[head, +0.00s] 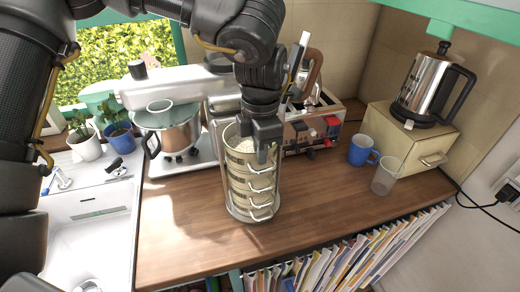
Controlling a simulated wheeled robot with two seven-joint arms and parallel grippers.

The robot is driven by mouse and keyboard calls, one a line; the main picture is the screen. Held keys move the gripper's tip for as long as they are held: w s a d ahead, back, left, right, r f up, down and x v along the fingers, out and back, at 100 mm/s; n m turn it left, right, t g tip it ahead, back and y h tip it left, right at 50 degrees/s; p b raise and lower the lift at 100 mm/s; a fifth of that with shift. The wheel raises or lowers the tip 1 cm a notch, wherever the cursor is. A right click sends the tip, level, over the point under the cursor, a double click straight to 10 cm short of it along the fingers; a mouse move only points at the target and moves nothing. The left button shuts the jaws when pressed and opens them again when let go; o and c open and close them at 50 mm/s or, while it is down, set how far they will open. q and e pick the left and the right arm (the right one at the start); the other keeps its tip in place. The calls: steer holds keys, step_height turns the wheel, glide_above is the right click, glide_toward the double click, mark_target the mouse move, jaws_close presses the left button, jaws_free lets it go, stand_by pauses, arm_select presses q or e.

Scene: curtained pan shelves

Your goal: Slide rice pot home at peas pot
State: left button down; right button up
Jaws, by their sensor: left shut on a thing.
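A tall steel tiered carrier (235,209) stands upright on the wooden counter, with several stacked pots and wire handles down its front. The rice pot (233,159) is at its top, with white rice (240,138) showing inside. My left gripper (267,157) points down at the right side of the rice pot's rim and is shut on it. The fingertips partly cover the rim and the rice. I cannot tell which pot is the peas pot; the lower pots' contents are hidden. My right gripper is not in view.
A blue mug (362,150) and clear cup (385,176) are to the right. A sink (88,220) is left. The counter (320,210) right of the carrier is clear.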

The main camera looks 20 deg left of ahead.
arm_select(q)
steer(key=shift+f, duration=0.1)
steer(key=c, duration=1.5)
jaws_free()
steer(key=shift+r+b, duration=0.3)
steer(key=shift+r, duration=0.2)
step_height(320, 180, up, 10)
steer(key=b, duration=0.1)
steer(key=shift+f, duration=0.1)
